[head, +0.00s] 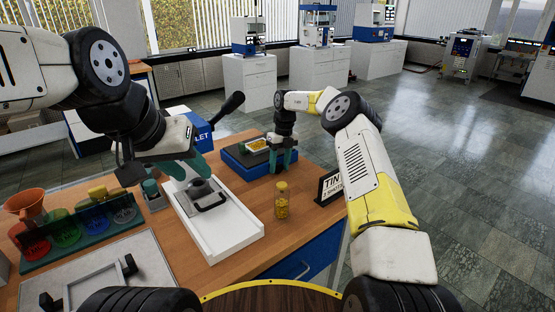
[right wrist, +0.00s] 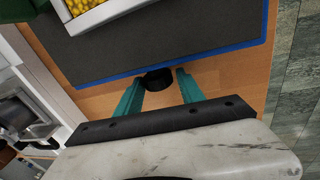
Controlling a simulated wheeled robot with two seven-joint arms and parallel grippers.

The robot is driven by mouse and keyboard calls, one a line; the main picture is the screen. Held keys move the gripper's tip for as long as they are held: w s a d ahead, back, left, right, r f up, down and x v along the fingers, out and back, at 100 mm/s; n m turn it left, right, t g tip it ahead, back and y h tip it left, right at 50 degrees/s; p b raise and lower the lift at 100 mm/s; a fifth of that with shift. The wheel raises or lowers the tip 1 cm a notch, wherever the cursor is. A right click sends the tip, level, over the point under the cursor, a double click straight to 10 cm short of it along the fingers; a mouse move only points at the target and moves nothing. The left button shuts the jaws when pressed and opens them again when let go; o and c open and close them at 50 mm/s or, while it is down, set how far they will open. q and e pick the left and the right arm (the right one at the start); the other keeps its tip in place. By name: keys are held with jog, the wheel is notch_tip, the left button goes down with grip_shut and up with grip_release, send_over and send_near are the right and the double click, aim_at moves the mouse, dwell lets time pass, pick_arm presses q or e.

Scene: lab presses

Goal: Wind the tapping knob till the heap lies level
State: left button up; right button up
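A low blue tapping unit (head: 234,163) with a dark top stands on the bench. A small pale tray holding a yellow heap (head: 257,144) sits on it; part of the heap shows at the top of the right wrist view (right wrist: 90,5). The black tapping knob (right wrist: 157,79) projects from the unit's near edge. My right gripper (right wrist: 160,82) is open, its teal fingers on either side of the knob, with gaps visible. In the head view the right gripper (head: 284,162) hides the knob. My left gripper (head: 188,168) is above a white slide; its finger opening is unclear.
A white slide (head: 232,246) with a black handle lies left of centre. A jar of yellow pellets (head: 281,202) and a black sign (head: 329,187) stand near the right edge. A rack of coloured beakers (head: 84,238) is at left. A black lever (head: 231,102) rises behind.

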jog(key=shift+w+d+r, duration=0.15)
jog(key=shift+r, duration=1.15)
jog(key=shift+w+d+r, duration=0.1)
jog(key=shift+w+r, duration=0.05)
jog(key=shift+r, duration=1.1)
jog(key=shift+w+d+r, duration=0.15)
jog(key=shift+r, duration=1.15)
